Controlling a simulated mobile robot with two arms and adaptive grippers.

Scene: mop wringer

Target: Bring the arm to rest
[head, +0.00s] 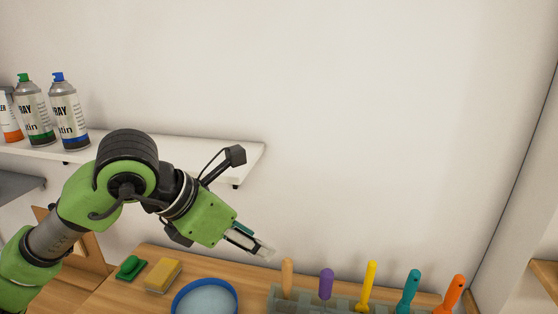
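My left arm (75,205) comes in from the left, bent at a black joint. Its gripper (263,251) points down and to the right, above the wooden counter (125,291) and in front of the wall. The fingers are seen nearly side-on, so whether they are apart or together cannot be told. I see no object at their tips. My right gripper is not in view.
Spray cans (69,113) stand on a white shelf (225,158) behind my arm. A green item (131,268), a yellow sponge (162,275), a blue-rimmed bowl (205,298) and a grey rack (335,303) with several coloured handles (368,285) are on the counter.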

